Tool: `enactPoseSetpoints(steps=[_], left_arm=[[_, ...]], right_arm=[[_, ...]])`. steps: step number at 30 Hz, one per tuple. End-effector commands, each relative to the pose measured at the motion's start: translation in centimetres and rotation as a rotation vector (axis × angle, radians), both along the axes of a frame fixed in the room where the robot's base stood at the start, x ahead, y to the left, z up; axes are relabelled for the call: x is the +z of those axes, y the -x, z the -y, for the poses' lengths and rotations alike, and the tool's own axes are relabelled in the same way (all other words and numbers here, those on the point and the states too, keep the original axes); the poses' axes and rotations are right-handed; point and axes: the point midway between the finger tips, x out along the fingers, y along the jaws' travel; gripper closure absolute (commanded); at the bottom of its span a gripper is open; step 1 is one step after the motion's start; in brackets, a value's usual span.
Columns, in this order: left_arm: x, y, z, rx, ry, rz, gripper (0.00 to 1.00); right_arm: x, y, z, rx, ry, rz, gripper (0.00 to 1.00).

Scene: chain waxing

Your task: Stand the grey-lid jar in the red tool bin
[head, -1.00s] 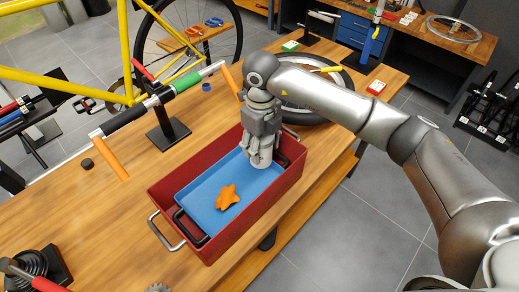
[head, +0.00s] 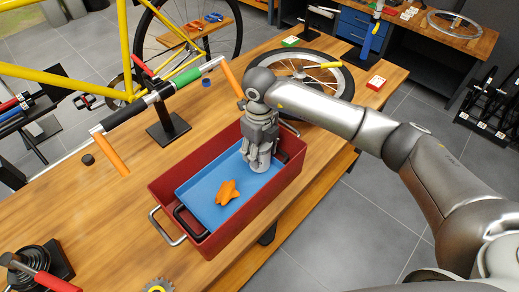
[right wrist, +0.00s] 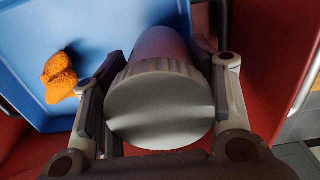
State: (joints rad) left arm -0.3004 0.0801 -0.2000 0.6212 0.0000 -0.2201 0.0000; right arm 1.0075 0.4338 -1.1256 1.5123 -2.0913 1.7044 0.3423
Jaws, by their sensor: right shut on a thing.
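The red tool bin (head: 207,241) stands on the wooden bench in the head view. A blue tray (head: 195,193) with dark handles sits inside it. My right gripper (head: 261,164) points down into the far right part of the bin. In the right wrist view, my right gripper (right wrist: 160,100) is shut on the jar, one finger on each side. The jar's round grey lid (right wrist: 160,108) faces the camera and its darker body (right wrist: 158,46) extends beyond. The jar's base is hidden, so I cannot tell whether it touches the tray. My left gripper is not in view.
A handlebar on a black stand (head: 168,131) is behind the bin. A wheel (head: 318,72) lies behind right. Bare bench top lies left of the bin.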

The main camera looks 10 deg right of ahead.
Motion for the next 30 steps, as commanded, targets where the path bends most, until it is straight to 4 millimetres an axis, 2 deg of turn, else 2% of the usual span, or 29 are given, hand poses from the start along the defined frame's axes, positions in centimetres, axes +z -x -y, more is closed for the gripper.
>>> enactPoseSetpoints(steps=[3,4,9,18,22,25,26,30], left_arm=[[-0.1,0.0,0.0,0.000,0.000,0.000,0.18],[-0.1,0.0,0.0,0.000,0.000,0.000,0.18],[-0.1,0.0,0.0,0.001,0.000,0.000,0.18],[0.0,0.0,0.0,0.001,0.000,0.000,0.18],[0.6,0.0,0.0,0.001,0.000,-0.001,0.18],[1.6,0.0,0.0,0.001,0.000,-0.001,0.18],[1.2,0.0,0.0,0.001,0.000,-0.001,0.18],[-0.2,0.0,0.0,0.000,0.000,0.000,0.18]], right_arm=[[0.0,0.0,0.0,0.000,-0.001,0.001,0.73],[-0.1,0.0,0.0,0.000,0.000,0.000,0.45],[-0.1,0.0,0.0,0.000,0.000,0.000,0.25],[0.0,0.0,0.0,0.000,0.000,0.000,0.25],[0.6,0.0,0.0,0.000,0.000,0.000,0.25],[1.6,0.0,0.0,0.000,-0.001,0.001,0.25],[1.8,-0.1,0.0,0.001,-0.001,0.004,0.25],[4.9,-0.2,0.0,0.002,-0.001,0.009,0.25]])
